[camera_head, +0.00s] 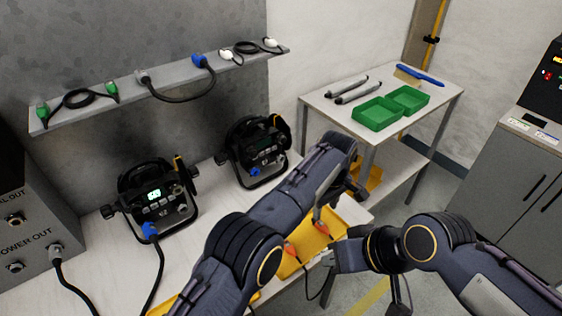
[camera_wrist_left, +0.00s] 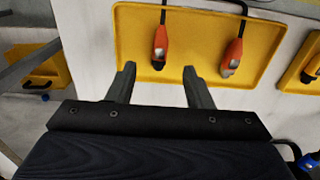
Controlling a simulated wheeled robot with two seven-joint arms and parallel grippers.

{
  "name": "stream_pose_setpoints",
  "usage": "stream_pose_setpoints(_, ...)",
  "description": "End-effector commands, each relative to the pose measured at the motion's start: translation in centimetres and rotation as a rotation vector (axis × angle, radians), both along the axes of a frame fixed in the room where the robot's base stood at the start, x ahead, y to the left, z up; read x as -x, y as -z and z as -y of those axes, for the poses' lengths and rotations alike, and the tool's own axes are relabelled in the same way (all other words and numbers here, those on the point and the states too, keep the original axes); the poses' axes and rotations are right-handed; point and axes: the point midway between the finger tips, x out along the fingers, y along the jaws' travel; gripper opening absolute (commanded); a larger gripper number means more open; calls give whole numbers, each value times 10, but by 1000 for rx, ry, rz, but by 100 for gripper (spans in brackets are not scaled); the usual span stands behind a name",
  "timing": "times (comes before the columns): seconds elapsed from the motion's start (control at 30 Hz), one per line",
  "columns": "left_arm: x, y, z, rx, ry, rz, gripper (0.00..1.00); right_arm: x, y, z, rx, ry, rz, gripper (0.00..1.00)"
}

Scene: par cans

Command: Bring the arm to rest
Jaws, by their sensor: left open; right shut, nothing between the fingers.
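My left gripper (camera_head: 357,187) is above the bench's right end, pointing down, mostly covered by its own arm. In the left wrist view, its two fingers (camera_wrist_left: 159,76) are apart with nothing between them. Below them is a yellow tray (camera_wrist_left: 200,30) holding two orange-and-grey connectors, one at left (camera_wrist_left: 160,45) and one at right (camera_wrist_left: 232,57). The tray also shows in the head view (camera_head: 312,243), partly behind my left arm. My right gripper (camera_head: 330,258) is lower, near the tray's right side; it holds nothing, and its fingertips are hard to make out.
Two black par cans, one left (camera_head: 155,200) and one right (camera_head: 255,150), stand on the bench (camera_head: 90,260). A wall shelf (camera_head: 130,92) holds several cables. A side table (camera_head: 330,107) carries green trays (camera_head: 378,113). Grey cabinets (camera_head: 510,190) stand at right.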

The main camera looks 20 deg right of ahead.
Motion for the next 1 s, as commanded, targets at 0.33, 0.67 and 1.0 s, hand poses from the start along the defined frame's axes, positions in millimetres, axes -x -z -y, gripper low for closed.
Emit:
stream_pose_setpoints(0.33,-35,-49,-43,60,-5,-8,46,0,0,0,0,0,0,0)
stream_pose_setpoints(0.67,-77,-170,-241,253,25,32,46,0,0,0,0,0,0,0)
stream_pose_setpoints(1.0,10,-215,-429,376,67,199,46,0,0,0,0,0,0,0)
